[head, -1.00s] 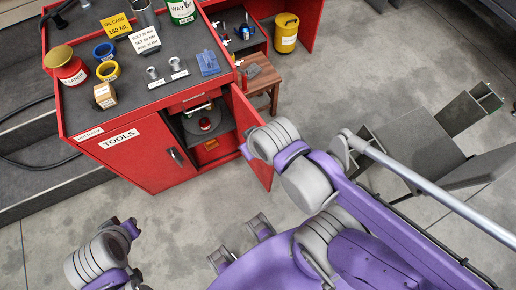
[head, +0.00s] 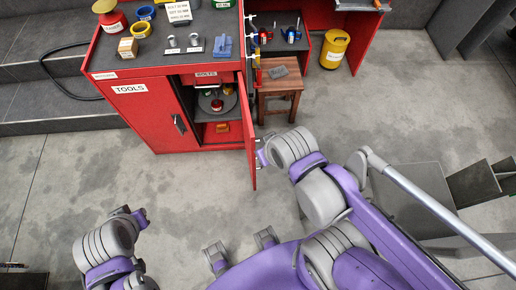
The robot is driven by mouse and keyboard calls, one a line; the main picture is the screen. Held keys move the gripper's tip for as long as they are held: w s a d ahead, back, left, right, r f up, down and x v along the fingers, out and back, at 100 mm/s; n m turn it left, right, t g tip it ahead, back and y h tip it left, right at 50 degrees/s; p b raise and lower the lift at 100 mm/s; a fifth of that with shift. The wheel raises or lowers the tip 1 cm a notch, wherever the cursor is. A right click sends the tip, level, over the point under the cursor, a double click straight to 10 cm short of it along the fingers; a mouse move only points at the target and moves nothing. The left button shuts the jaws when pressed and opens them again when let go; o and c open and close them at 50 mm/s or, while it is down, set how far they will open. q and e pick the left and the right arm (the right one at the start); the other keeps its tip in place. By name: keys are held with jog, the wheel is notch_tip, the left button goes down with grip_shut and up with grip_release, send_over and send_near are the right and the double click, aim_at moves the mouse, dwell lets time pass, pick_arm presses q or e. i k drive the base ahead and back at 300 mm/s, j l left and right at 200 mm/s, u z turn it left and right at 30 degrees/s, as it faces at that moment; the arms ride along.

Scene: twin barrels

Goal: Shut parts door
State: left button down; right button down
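The red parts door (head: 248,138) stands open on the right side of the red cabinet (head: 130,72), hinged at the cabinet's right edge and swung out toward me, seen nearly edge-on. My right gripper (head: 262,156) is just right of the door's outer part, close to its outer face. I cannot tell if it touches, and my wrist hides most of its fingers. My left gripper (head: 138,215) is over the floor at lower left, away from the cabinet; its fingers are too small to read. The left door, labelled TOOLS (head: 130,89), is closed.
The open compartment shows a grey turntable (head: 218,103) and an orange box (head: 222,127). A wooden stool (head: 280,92) stands right of the door, with a yellow canister (head: 334,48) beyond. Dark panels (head: 470,185) stand at right. The floor before the cabinet is clear.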

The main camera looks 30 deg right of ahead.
aim_at(254, 142)
jog(key=k+l+u, duration=0.15)
jog(key=k+l, duration=1.3)
jog(key=i+j+z, duration=0.1)
jog(key=j+z, duration=0.85)
jog(key=i+l, duration=0.05)
jog(key=l, duration=0.05)
